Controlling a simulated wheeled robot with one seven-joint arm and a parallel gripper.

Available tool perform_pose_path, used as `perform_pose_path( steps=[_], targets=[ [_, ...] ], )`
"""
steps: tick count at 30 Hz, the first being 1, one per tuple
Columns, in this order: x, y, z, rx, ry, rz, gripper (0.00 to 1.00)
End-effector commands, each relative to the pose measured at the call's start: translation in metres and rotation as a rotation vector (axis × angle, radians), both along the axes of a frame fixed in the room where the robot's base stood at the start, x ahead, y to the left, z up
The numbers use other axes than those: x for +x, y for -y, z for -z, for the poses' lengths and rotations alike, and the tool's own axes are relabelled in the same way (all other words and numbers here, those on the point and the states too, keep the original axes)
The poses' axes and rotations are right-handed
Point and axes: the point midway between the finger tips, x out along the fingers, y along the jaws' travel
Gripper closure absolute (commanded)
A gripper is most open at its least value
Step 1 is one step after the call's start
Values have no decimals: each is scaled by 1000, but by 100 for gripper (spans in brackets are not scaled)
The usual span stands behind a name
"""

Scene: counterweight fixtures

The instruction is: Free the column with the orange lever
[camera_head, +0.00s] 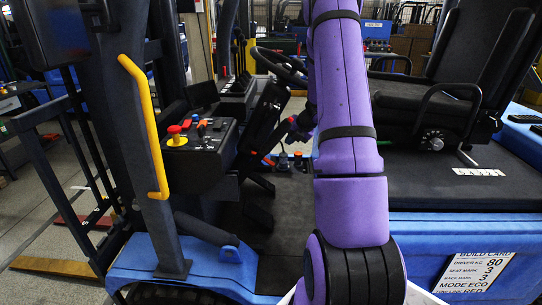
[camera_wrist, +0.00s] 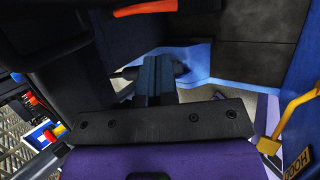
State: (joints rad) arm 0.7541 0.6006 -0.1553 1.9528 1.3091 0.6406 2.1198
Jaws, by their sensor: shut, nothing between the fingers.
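The steering column (camera_head: 262,120) stands in the cab in the head view, with the black steering wheel (camera_head: 280,66) at its top. A small orange piece (camera_head: 269,161), perhaps the lever's end, shows low beside the column. In the head view my purple arm reaches into the cab, and I cannot make out the gripper there.
A side console (camera_head: 198,150) with a red knob and small levers is left of the column. A yellow grab handle (camera_head: 145,125) is on the left post. The black seat (camera_head: 440,90) stands at the right. A build card (camera_head: 476,272) is at lower right. Some dark floor is clear.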

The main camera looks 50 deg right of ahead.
Motion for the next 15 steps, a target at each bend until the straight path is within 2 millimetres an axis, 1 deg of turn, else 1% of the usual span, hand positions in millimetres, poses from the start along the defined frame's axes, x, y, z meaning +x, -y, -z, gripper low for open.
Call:
perform_pose_path(
  steps=[8, 11, 15],
  targets=[
    [2, 0, 2, 0, 0, -1, 100],
    [7, -1, 9, 0, -2, -2, 100],
    [20, -3, 27, 2, -2, -3, 100]
  ],
)
